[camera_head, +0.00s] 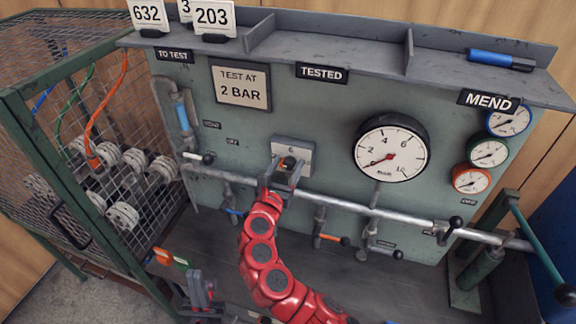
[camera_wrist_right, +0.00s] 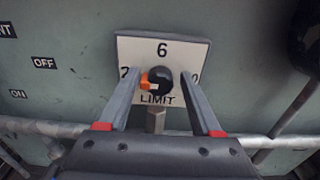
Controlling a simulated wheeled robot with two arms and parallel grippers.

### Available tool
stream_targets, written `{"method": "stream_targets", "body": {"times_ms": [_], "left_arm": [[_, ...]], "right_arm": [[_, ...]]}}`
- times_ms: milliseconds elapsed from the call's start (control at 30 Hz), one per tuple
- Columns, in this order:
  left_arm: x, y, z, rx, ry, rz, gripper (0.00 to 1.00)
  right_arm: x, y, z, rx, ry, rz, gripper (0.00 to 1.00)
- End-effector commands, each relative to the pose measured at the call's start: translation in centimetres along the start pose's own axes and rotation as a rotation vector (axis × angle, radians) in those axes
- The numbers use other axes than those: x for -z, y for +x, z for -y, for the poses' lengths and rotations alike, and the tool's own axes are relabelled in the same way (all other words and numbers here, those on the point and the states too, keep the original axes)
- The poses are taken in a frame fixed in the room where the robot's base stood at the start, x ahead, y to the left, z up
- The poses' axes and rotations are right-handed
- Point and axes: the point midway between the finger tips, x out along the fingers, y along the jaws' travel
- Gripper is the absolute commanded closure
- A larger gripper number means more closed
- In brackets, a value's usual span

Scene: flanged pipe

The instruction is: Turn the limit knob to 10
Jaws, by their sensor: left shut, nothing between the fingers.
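The limit knob (camera_wrist_right: 161,82) is dark with an orange pointer and sits on a white plate (camera_wrist_right: 162,50) marked 2, 6 and a partly hidden number ending in 0. Its pointer is turned left, toward the 2. In the head view the plate (camera_head: 303,158) is on the green panel, with the knob partly behind my gripper. My right gripper (camera_wrist_right: 160,76) is open, one finger on each side of the knob, with a gap showing on both sides. It also shows in the head view (camera_head: 284,172). My left gripper (camera_head: 201,284) is shut and empty, low over the bench.
A horizontal metal pipe (camera_head: 390,214) runs just below the knob, with several valve handles along it. A large gauge (camera_head: 391,147) is to the right. A wire cage (camera_head: 110,130) stands at left. Numbered cards (camera_head: 212,17) and a blue marker (camera_head: 500,60) are on the top shelf.

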Motion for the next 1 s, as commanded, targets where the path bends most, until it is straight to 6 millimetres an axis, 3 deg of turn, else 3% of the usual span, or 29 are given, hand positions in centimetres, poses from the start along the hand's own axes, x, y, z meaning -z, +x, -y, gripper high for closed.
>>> {"method": "stream_targets", "body": {"times_ms": [33,333,733,1000], "left_arm": [[0.0,0.0,0.0,0.0,0.0,0.0,1.0],[0.0,0.0,0.0,0.0,0.0,0.0,1.0],[-0.1,-0.4,0.0,0.0,0.0,0.0,1.0],[-0.3,-1.7,-0.1,0.0,0.0,0.0,1.0]], "right_arm": [[0.0,0.0,0.0,0.0,0.0,0.0,0.46],[0.0,0.0,0.0,0.0,0.0,0.0,1.0],[0.1,0.0,0.0,0.0,0.043,0.0,1.0],[0.2,0.0,0.1,-0.002,0.211,0.002,1.0]]}}
